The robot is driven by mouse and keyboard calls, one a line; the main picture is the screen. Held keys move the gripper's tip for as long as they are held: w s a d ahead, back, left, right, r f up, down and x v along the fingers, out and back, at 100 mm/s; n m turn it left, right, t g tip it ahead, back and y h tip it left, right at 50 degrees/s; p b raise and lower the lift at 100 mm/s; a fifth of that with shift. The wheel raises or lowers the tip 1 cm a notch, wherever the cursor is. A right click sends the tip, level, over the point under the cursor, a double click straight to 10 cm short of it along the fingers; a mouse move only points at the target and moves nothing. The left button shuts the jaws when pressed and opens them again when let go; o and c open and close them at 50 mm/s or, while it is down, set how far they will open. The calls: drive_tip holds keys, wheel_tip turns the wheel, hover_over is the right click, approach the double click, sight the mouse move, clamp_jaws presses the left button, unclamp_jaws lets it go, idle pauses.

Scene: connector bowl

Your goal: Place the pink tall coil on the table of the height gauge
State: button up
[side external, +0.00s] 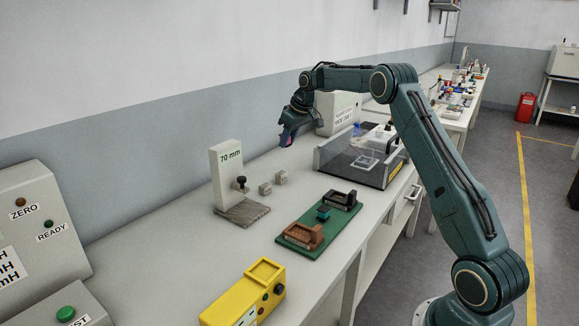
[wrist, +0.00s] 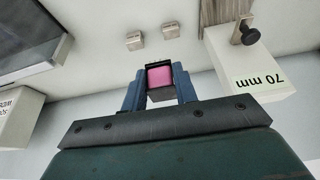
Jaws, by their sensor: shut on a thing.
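The pink tall coil (wrist: 159,77) is held between the blue fingers of my gripper (wrist: 159,88) in the wrist view, with a dark rim at its far end. In the side view my gripper (side external: 287,140) is high above the bench, behind and to the right of the height gauge, with a bit of pink at its tip. The height gauge (side external: 226,172) is a pale upright post marked 70 mm with a black knob. Its table (side external: 243,213) is a flat grey-brown plate at the foot, bare. In the wrist view the gauge post (wrist: 240,68) and part of its table (wrist: 224,10) are at upper right.
Two small beige blocks (side external: 265,188) (side external: 281,177) sit beside the gauge. A green board (side external: 292,239) with brown and black holders lies in front of it. A clear-walled box (side external: 340,158) stands at right, a yellow device (side external: 240,298) at front.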

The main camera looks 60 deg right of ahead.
sight(293, 224)
drive_tip(key=s+a+f, duration=0.1)
drive_tip(key=a+f, duration=0.2)
drive_tip(key=a, duration=0.6)
drive_tip(key=s+a+f, duration=0.1)
drive_tip(key=a+f, duration=0.2)
drive_tip(key=a, duration=0.7)
drive_tip(key=s+a+f, duration=0.5)
drive_tip(key=s+a, duration=0.5)
drive_tip(key=s, duration=0.2)
drive_tip(key=shift+f, duration=0.2)
drive_tip(key=d+f, duration=0.1)
drive_tip(key=d, duration=0.2)
drive_tip(key=d+f, duration=0.1)
drive_tip(key=d, duration=0.3)
drive_tip(key=d+f, duration=0.1)
drive_tip(key=d, duration=0.3)
drive_tip(key=shift+s+d, duration=0.15)
drive_tip(key=shift+d, duration=0.05)
drive_tip(key=shift+s+d+f, duration=0.15)
drive_tip(key=shift+d, duration=0.6)
drive_tip(key=w, duration=1.4)
drive_tip(key=shift+w, duration=0.1)
